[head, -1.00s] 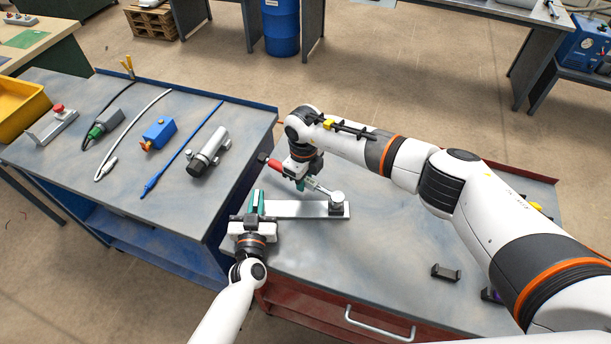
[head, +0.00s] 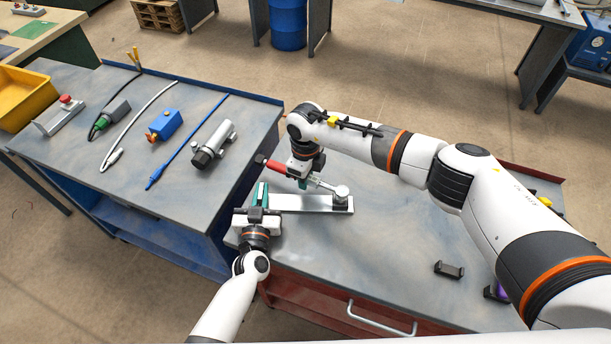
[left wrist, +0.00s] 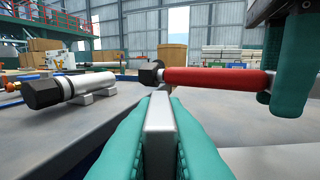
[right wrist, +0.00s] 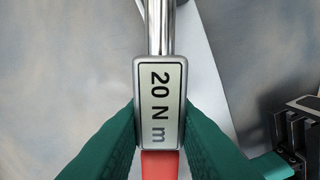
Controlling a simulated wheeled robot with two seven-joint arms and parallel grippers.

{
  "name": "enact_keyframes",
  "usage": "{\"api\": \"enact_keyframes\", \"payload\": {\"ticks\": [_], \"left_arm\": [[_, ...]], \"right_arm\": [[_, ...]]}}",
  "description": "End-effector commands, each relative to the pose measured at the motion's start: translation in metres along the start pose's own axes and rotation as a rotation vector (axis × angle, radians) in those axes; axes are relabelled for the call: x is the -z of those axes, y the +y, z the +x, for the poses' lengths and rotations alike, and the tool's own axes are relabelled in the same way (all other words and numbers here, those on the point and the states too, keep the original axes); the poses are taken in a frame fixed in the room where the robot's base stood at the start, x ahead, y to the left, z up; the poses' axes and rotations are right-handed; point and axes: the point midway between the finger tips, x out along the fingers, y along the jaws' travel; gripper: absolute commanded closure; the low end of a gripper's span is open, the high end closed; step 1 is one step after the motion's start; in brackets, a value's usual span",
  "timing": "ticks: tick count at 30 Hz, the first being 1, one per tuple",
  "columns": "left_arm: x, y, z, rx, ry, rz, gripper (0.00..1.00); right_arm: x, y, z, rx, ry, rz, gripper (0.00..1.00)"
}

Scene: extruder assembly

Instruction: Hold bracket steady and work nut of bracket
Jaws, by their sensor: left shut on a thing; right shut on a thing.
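The bracket (head: 310,204) is a flat silver bar on the red-framed bench. My left gripper (head: 261,194) is shut on its left end; the bar's edge (left wrist: 160,115) stands between the green fingers in the left wrist view. My right gripper (head: 304,183) is shut on a torque wrench whose plate (right wrist: 160,95) reads "20 N m". Its red handle (left wrist: 215,80) points left, and its round head (head: 342,191) sits over the bracket's right end. The nut is hidden under the head. Whether the wrench engages it, I cannot tell.
The blue side bench at left holds a silver cylinder with a black cap (head: 214,146), a blue cable (head: 187,142), a blue box (head: 166,126) and other parts. A small black clamp piece (head: 449,269) lies front right. The bench front is mostly clear.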

Motion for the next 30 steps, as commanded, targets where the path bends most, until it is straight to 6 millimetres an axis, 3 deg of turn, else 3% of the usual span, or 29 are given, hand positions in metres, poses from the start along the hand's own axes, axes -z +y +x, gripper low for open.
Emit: {"api": "enact_keyframes", "payload": {"ticks": [30], "left_arm": [[0.0003, 0.0, -0.0002, 0.0, 0.001, 0.0, 1.0]], "right_arm": [[0.0003, 0.0009, -0.0093, -0.002, 0.001, 0.0, 1.0]]}}
